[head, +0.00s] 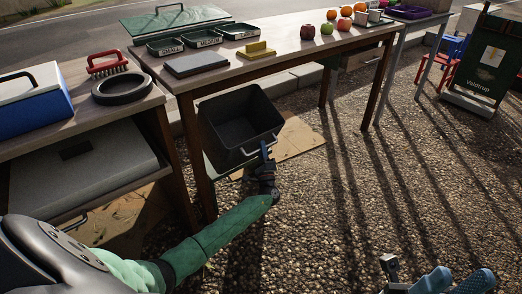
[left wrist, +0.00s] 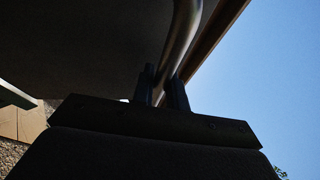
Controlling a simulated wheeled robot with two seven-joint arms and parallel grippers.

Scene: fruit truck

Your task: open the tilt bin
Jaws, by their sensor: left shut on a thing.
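The tilt bin (head: 222,112) is a dark, open-topped box under the front of the wooden table. It leans outward, and its empty-looking inside faces up toward me. A metal handle (head: 250,151) is on its front. My left gripper (head: 265,152) is shut on this handle at the bin's front right. In the left wrist view the curved handle bar (left wrist: 183,40) runs down between the fingers of the left gripper (left wrist: 162,88), with the dark bin front (left wrist: 80,45) behind. My right gripper (head: 389,265) is low at the bottom right, away from the bin; its jaw opening is unclear.
The wooden table (head: 290,50) above the bin holds labelled trays (head: 203,40), a dark slab (head: 196,65) and fruit. A lower bench at left holds a blue cooler (head: 35,110), a red brush (head: 106,66) and a black ring (head: 122,88). Gravel in front is clear.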

